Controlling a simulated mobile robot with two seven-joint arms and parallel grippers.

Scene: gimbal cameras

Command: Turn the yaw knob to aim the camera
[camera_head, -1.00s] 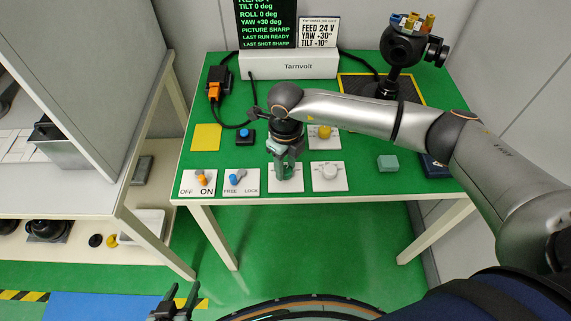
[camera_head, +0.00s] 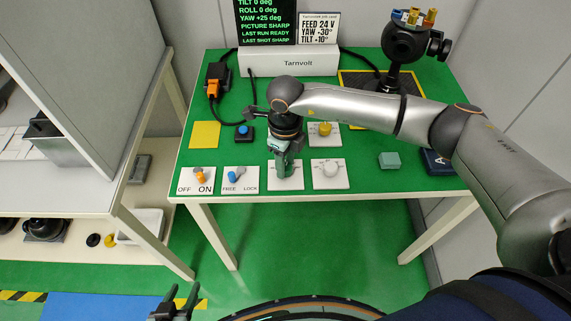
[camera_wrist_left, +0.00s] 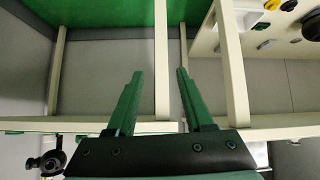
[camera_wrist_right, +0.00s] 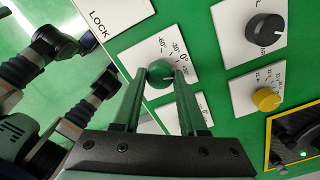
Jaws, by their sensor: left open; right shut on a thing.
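My right gripper (camera_head: 284,168) points down at the yaw knob's white plate (camera_head: 297,182) at the table's front. In the right wrist view the gripper (camera_wrist_right: 160,76) is shut on the round yaw knob (camera_wrist_right: 159,82), beside a printed degree scale. In the head view the gripper hides the knob. The black gimbal camera (camera_head: 403,43) stands at the back right. The dark screen (camera_head: 266,22) reads yaw +25 deg, with tilt and roll 0. A white card (camera_head: 319,29) lists yaw 30, its sign hard to read. My left gripper (camera_head: 183,288) is open and empty, low before the table.
Nearby are a white knob (camera_head: 331,169), a yellow knob (camera_head: 325,128), a FREE/LOCK switch (camera_head: 236,175), an OFF/ON switch (camera_head: 199,174) and a blue button (camera_head: 243,131). A teal block (camera_head: 389,160) lies right. A shelf unit (camera_head: 90,195) stands left.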

